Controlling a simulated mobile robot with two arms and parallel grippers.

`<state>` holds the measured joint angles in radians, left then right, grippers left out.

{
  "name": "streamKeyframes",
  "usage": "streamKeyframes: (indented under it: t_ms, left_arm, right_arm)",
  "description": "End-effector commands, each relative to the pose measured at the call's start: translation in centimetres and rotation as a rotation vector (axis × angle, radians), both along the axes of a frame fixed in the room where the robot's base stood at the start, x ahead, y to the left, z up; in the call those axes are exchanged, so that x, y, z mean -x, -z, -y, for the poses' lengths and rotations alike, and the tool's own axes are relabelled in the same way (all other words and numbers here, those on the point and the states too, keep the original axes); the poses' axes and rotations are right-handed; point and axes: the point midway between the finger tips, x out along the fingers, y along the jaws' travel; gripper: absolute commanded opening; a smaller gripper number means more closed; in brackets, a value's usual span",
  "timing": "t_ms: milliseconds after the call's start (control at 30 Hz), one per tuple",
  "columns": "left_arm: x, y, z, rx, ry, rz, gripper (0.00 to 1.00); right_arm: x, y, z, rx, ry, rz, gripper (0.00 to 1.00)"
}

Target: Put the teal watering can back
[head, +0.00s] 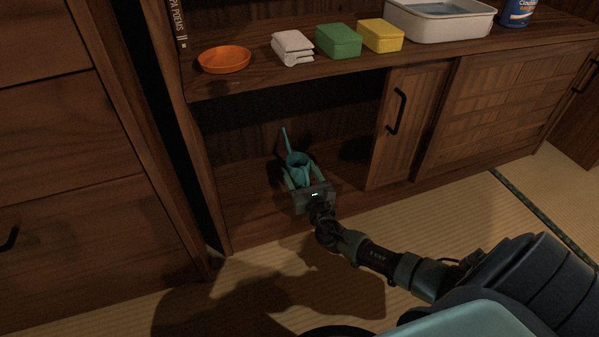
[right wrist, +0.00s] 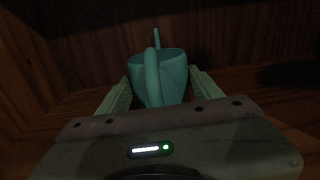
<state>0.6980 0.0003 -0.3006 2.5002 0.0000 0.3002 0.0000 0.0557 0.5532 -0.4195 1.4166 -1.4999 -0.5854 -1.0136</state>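The teal watering can (head: 297,160) is inside the open left bay of the low wooden cabinet, on or just above its bottom board. Its spout points up and away to the back left. My right gripper (head: 303,178) reaches into the bay from the front. In the right wrist view, the can (right wrist: 174,72) shows its handle towards me, between the two green fingers of the gripper (right wrist: 160,88). The fingers are spread wide on either side of the handle and do not close on it. My left gripper is not in view.
The cabinet top (head: 250,80) holds an orange dish (head: 224,59), white cloths (head: 292,47), a green box (head: 338,40), a yellow box (head: 380,35) and a white basin (head: 440,26). A sliding door (head: 408,125) bounds the bay on the right. A drawer unit (head: 80,150) stands left.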

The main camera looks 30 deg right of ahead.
Motion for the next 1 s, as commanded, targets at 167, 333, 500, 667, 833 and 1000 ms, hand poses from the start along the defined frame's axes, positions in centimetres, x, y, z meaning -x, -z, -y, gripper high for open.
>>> streamKeyframes:
  t_ms: [167, 333, 500, 667, 833, 1000]
  left_arm:
    - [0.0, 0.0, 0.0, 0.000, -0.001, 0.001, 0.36]
    - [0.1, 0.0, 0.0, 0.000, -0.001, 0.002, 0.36]
    - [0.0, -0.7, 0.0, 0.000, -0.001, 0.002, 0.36]
    - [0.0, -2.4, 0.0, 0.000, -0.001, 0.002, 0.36]
    - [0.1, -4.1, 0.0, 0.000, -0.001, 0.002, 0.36]
    - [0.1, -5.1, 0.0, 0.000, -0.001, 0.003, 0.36]
  right_arm:
    - [0.0, 0.0, 0.0, -0.001, 0.000, -0.001, 0.85]
    - [0.0, 0.0, 0.0, -0.001, 0.000, -0.001, 0.85]
    - [0.8, -0.4, -0.2, 0.000, -0.001, -0.002, 0.85]
    - [3.7, -0.6, -0.9, 0.000, -0.003, -0.004, 0.85]
    - [7.4, -0.6, -1.8, 0.000, -0.002, -0.004, 0.85]
    - [10.2, -0.5, -2.5, -0.002, -0.001, -0.003, 0.85]
